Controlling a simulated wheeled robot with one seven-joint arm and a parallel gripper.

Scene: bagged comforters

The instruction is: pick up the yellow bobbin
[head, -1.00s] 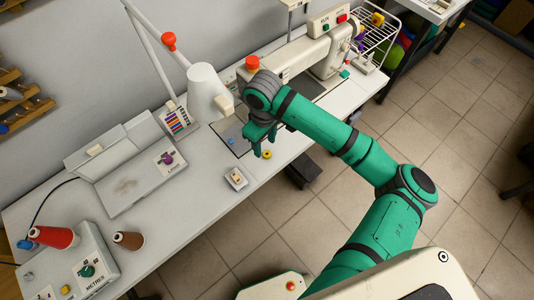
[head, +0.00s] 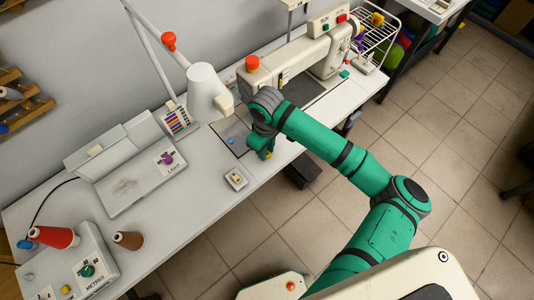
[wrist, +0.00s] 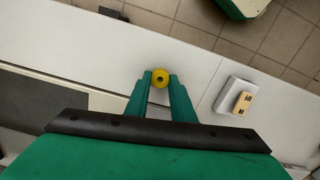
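The yellow bobbin (wrist: 160,78) is a small round piece with a dark centre hole. In the wrist view it lies at the tips of my gripper (wrist: 160,84), between the two green fingers. The fingers are apart, with a gap around most of the bobbin; whether either touches it I cannot tell. In the head view my gripper (head: 262,152) points down over the table's front part, and the bobbin (head: 268,155) is mostly hidden by the fingers.
A white switch box (head: 236,179) with a tan rocker stands close by; it also shows in the wrist view (wrist: 234,97). The sewing machine (head: 300,54) is behind my arm. The table's (head: 205,208) front edge is near the gripper. A blue bobbin (head: 231,141) lies to the left.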

